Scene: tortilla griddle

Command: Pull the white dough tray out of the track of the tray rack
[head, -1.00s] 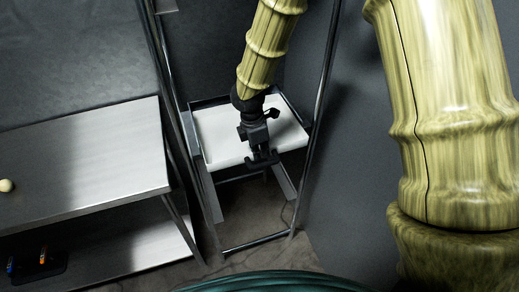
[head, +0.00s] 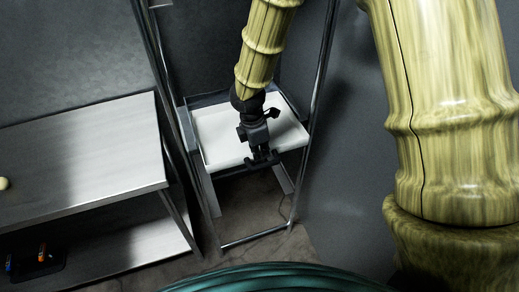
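The white dough tray (head: 222,136) lies level in the tray rack (head: 317,100), between its metal uprights. A grey rim shows behind its far left corner. My gripper (head: 262,160) points down at the tray's front edge, right of its middle. It appears shut on that edge, but the fingertips are small and dark, so the contact is not clear. My wrist and forearm hide the middle and back of the tray.
A steel table (head: 90,150) with a lower shelf stands close on the left. A small pale ball (head: 4,183) lies on it. A dark wall (head: 350,190) is close on the right. Bare floor (head: 240,205) shows below the tray.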

